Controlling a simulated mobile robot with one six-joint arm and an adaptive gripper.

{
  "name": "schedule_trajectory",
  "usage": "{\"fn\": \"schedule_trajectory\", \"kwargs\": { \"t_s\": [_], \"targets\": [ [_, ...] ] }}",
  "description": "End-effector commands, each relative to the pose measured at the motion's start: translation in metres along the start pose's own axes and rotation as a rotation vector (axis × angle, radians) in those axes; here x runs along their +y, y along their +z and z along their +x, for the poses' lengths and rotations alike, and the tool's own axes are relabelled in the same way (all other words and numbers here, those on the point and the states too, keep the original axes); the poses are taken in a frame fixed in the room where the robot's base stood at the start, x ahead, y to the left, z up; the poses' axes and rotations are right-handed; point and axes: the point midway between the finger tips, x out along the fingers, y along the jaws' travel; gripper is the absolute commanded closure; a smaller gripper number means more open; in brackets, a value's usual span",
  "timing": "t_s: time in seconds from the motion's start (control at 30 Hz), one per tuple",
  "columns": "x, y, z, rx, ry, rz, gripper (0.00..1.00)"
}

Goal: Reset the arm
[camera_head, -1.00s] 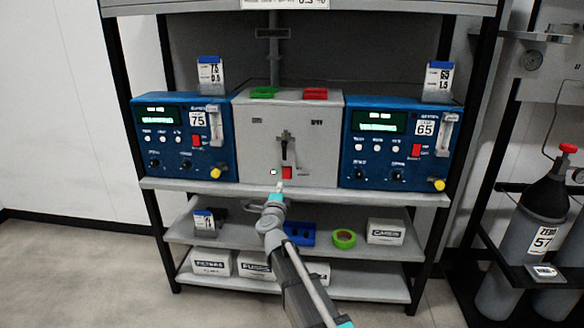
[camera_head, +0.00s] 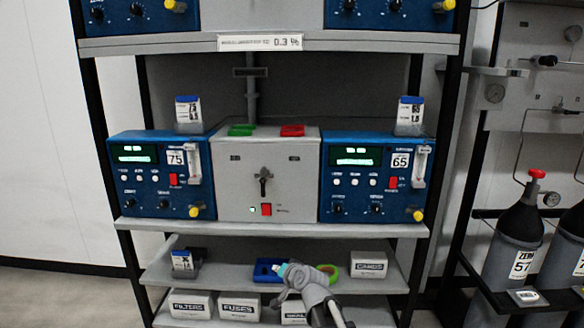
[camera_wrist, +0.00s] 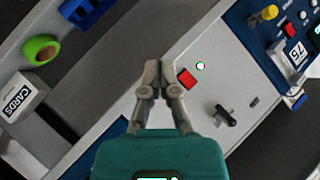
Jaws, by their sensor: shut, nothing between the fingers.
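My gripper (camera_wrist: 152,80) is shut and empty in the wrist view, its two grey fingertips together. In the head view my arm reaches up from the bottom, and its end (camera_head: 284,272) is in front of the lower shelf, below the grey switch panel (camera_head: 230,190). The panel has a dark rotary handle (camera_head: 263,182), a red switch (camera_head: 266,209) and a small lit green lamp. The wrist view also shows the panel's dark handle (camera_wrist: 226,116) and red switch (camera_wrist: 187,79); the fingers appear apart from both.
Blue analysers 75 (camera_head: 157,172) and 65 (camera_head: 372,175) flank the panel. The lower shelf holds a blue tray (camera_head: 266,268), a green tape roll (camera_head: 329,272) and a CARDS box (camera_head: 369,264). Gas cylinders (camera_head: 515,245) stand at right. Bare floor shows at lower left.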

Motion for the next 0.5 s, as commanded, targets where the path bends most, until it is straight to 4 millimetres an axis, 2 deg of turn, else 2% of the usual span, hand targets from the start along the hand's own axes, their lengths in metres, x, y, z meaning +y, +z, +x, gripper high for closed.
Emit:
{"fn": "schedule_trajectory", "kwargs": {
  "t_s": [0.27, 0.5],
  "targets": [
    [0.076, 0.042, -0.053, -0.281, 0.221, -0.155, 1.0],
    [0.141, 0.073, -0.116, -0.531, 0.435, -0.228, 1.0]
  ]
}}
